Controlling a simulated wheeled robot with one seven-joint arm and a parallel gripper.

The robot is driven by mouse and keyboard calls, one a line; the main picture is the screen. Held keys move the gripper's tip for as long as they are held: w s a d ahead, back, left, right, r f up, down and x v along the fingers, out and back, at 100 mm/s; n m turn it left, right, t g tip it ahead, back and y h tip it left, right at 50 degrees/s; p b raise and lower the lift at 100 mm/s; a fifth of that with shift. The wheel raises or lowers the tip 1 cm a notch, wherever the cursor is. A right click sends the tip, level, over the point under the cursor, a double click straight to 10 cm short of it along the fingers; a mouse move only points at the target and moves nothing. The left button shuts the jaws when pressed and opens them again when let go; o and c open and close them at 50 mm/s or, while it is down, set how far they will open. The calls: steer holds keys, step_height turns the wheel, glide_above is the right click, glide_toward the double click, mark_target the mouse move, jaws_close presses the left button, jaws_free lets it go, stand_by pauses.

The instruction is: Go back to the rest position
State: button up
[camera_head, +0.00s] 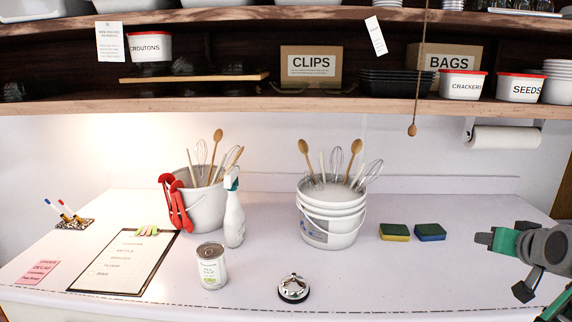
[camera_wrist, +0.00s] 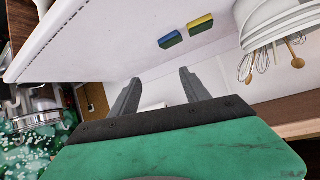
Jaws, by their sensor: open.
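My gripper (camera_head: 484,239) is at the right edge of the head view, above the right part of the counter (camera_head: 430,275). It points left, towards the sponges, and is apart from them. In the wrist view my gripper (camera_wrist: 160,77) shows two grey fingers spread wide, with nothing held between them. My green and grey arm runs out of the head view at the right. No marker for a rest position shows in either view.
Two sponges (camera_head: 394,232) (camera_head: 430,232) lie left of my gripper. A stack of white buckets (camera_head: 331,232) holds utensils. A spray bottle (camera_head: 234,220), a can (camera_head: 212,268) and a bell (camera_head: 293,289) stand further left. A loaded shelf (camera_head: 230,104) overhangs the counter.

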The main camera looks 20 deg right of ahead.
steer(key=s+a+f+m+g+y, duration=0.1)
steer(key=s+a+f+m+g, duration=0.2)
steer(key=f, duration=0.4)
steer(key=s+f+g+y, duration=0.1)
steer(key=s+f+g, duration=0.1)
steer(key=s+f, duration=0.4)
steer(key=s+a+f+g+y+p, duration=0.1)
steer(key=a+f+g+y, duration=0.15)
steer(key=a+f, duration=0.55)
steer(key=w+a+r+n+p, duration=0.1)
steer(key=w+a+n, duration=0.1)
steer(key=a, duration=0.9)
steer(key=w+a+r+n+y+p, duration=0.1)
steer(key=a+n, duration=0.4)
steer(key=a, duration=0.6)
steer(key=w+a+r+n+p, duration=0.1)
steer(key=w+a+r+n, duration=0.2)
steer(key=a, duration=0.8)
steer(key=shift+w+n+p, duration=0.35)
steer(key=shift+w+n, duration=0.15)
steer(key=shift+w, duration=0.75)
steer(key=shift+t+y, duration=0.25)
steer(key=shift+c, duration=0.2)
